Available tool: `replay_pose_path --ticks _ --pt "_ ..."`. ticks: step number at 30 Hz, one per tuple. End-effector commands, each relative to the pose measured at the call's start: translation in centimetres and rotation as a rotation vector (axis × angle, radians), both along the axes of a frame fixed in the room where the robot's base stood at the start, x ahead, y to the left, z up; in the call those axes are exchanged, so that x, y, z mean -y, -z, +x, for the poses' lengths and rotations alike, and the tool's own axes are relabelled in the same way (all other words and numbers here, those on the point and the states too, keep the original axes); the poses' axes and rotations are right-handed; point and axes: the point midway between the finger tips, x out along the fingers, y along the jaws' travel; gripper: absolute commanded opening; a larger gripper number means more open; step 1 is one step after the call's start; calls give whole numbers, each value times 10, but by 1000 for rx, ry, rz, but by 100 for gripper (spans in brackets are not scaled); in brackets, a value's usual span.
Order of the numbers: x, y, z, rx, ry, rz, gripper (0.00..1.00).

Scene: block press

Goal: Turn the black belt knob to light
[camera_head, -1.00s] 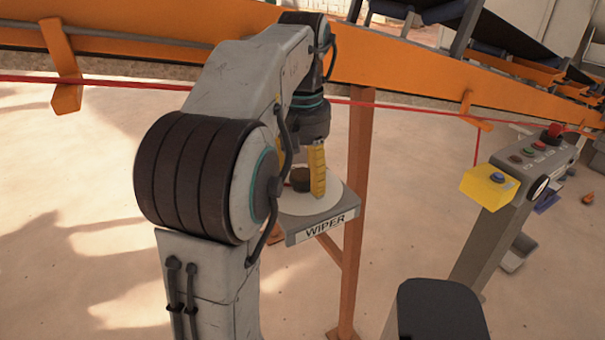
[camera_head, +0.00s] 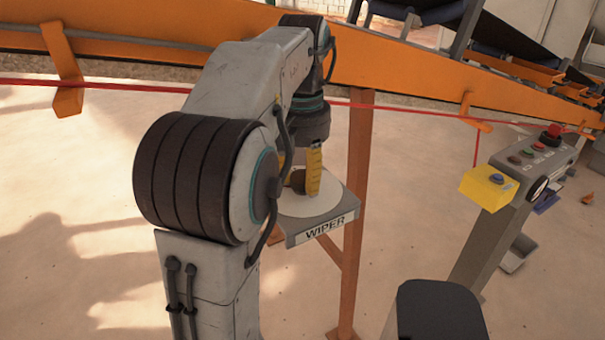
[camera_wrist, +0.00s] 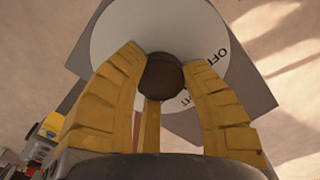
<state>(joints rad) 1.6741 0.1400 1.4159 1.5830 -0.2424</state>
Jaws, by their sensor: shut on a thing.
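The dark round knob (camera_head: 297,180) sits on a pale disc (camera_head: 322,200) on a grey panel labelled WIPER. In the wrist view the knob (camera_wrist: 161,78) is between the yellow fingers of my gripper (camera_wrist: 165,60), which is shut on it. The disc (camera_wrist: 125,25) there shows the word OFF at the right and a partly covered word ending in HT below it. The knob's pointer mark cannot be made out. In the head view my gripper (camera_head: 299,170) points down over the disc, and its near finger partly covers the knob.
An orange conveyor beam (camera_head: 400,70) and a red cord (camera_head: 420,108) run behind the panel. A brown post (camera_head: 358,150) stands behind it. A grey control pedestal (camera_head: 490,240) with several buttons and a yellow box (camera_head: 487,186) stands at the right. The floor between is open.

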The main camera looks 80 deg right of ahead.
Motion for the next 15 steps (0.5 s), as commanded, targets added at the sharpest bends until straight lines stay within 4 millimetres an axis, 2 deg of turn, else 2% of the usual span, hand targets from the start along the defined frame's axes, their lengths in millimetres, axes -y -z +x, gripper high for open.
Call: replay_pose_path --ticks 15 --pt "-1 1 0 0 451 12 8"
